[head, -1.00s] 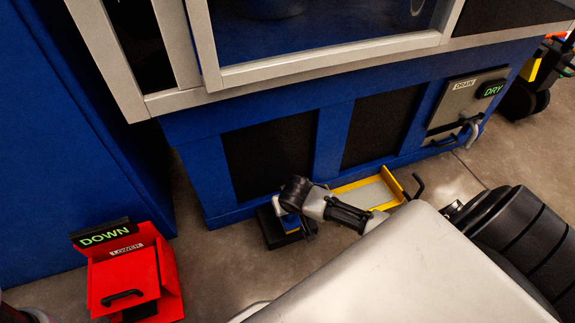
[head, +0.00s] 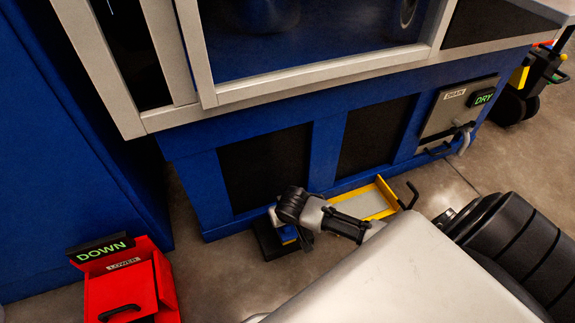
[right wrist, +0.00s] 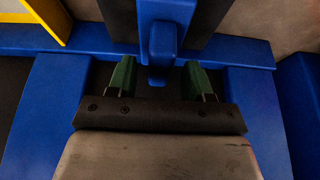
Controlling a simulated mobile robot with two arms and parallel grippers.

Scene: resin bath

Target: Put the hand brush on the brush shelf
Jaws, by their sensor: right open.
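A blue piece with a narrow handle, which looks like the hand brush (right wrist: 163,42), shows in the right wrist view against a dark surface. In the head view a bit of blue (head: 286,233) shows at a low black block on the floor, partly covered by my right gripper (head: 292,232). In the right wrist view the green fingers of my right gripper (right wrist: 160,78) are apart, with the handle end between or just beyond their tips. I see no grip on it. I cannot make out which thing is the brush shelf. My left gripper is not in view.
A yellow-edged tray (head: 390,194) lies on the floor right of the right gripper, against the blue machine (head: 325,165). A red box (head: 140,280) marked LOWER, with a DOWN sign (head: 101,249), stands at lower left. Floor (head: 215,275) between is clear.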

